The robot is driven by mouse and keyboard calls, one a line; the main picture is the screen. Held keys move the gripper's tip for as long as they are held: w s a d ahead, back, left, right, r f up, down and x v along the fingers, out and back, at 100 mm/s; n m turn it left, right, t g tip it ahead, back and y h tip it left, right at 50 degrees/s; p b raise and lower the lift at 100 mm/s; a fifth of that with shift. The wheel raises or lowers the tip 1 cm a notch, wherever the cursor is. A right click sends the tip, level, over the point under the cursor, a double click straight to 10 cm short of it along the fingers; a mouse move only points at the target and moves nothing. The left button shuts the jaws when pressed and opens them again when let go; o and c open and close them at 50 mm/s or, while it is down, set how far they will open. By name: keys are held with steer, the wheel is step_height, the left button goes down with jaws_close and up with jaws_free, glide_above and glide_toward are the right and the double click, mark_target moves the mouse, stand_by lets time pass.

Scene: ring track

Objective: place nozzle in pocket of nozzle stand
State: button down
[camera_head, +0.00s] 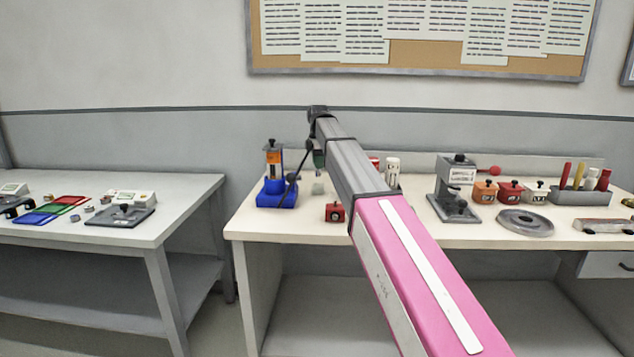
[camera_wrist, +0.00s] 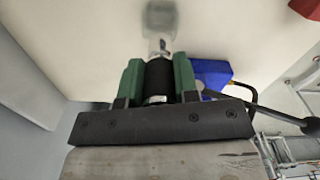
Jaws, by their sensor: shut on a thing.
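My gripper (camera_wrist: 158,72) has green fingers, and in the wrist view they are closed on a dark cylindrical nozzle (camera_wrist: 158,82) with a clear or metallic tip. In the head view my gripper (camera_head: 318,158) is over the left part of the right table, largely behind my arm, and the nozzle cannot be made out there. A small pale, translucent block (camera_head: 318,188), which may be the nozzle stand, is below the gripper. It also shows blurred beyond the nozzle tip in the wrist view (camera_wrist: 160,18). Its pocket cannot be made out, nor whether the tip touches it.
A blue-based device (camera_head: 275,190) with a dark lever stands just left of the gripper; its blue base is close by in the wrist view (camera_wrist: 212,74). A red block (camera_head: 335,212) sits near the table's front edge. A grey press (camera_head: 455,190) stands farther right.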

mark_target(319, 172)
steer(key=shift+f, duration=3.25)
steer(key=c, duration=0.9)
jaws_free()
steer(key=shift+f, duration=0.1)
steer(key=shift+o, duration=0.2)
step_height(319, 172, up, 11)
steer(key=shift+r, duration=0.6)
